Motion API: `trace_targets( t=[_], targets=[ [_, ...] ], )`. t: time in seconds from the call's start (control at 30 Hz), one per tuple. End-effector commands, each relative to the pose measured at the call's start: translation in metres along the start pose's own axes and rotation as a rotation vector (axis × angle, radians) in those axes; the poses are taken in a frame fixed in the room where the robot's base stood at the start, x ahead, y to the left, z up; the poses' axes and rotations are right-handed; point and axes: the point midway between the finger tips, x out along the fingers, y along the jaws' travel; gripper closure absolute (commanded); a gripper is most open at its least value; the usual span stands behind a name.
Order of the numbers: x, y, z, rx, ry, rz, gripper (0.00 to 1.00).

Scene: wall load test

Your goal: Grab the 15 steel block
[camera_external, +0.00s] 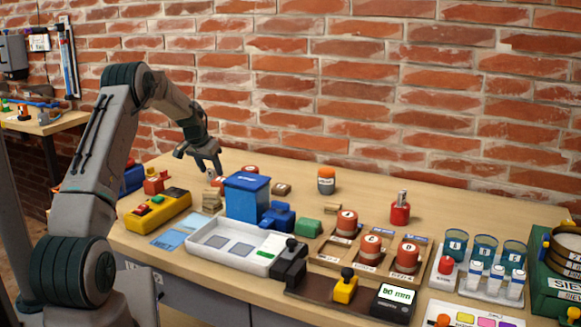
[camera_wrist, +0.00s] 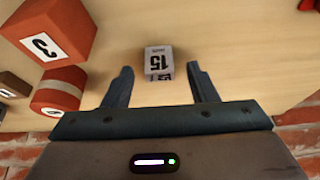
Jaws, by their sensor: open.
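The grey steel block (camera_wrist: 158,60) marked 15 is on the wooden table in the wrist view, upside down in the picture. My gripper (camera_wrist: 159,70) is open, with one finger to the left of the block and one to the right. The block lies between the fingertips, with a visible gap on each side; I see no contact. In the external view my gripper (camera_external: 197,160) points down over the back left of the table. The steel block is not clearly made out there.
In the wrist view, an orange-red block (camera_wrist: 55,30) marked 3 and an orange cylinder (camera_wrist: 60,90) are left of my gripper. The brick wall (camera_external: 330,90) is behind.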

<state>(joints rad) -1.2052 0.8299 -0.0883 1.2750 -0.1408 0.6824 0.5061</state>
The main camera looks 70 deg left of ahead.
Motion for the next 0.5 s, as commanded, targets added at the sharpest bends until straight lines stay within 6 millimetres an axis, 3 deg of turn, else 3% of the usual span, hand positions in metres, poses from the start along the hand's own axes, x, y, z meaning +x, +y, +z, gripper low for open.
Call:
trace_targets(
  t=[0.1, 0.37, 0.5],
  targets=[
    [0.0105, -0.0001, -0.0002, 0.0, 0.0, 0.0, 0.47],
    [0.0132, -0.0001, -0.0004, 0.0, 0.001, 0.0, 0.47],
    [0.0131, -0.0001, -0.0003, -0.001, 0.001, 0.0, 0.81]
  ],
)
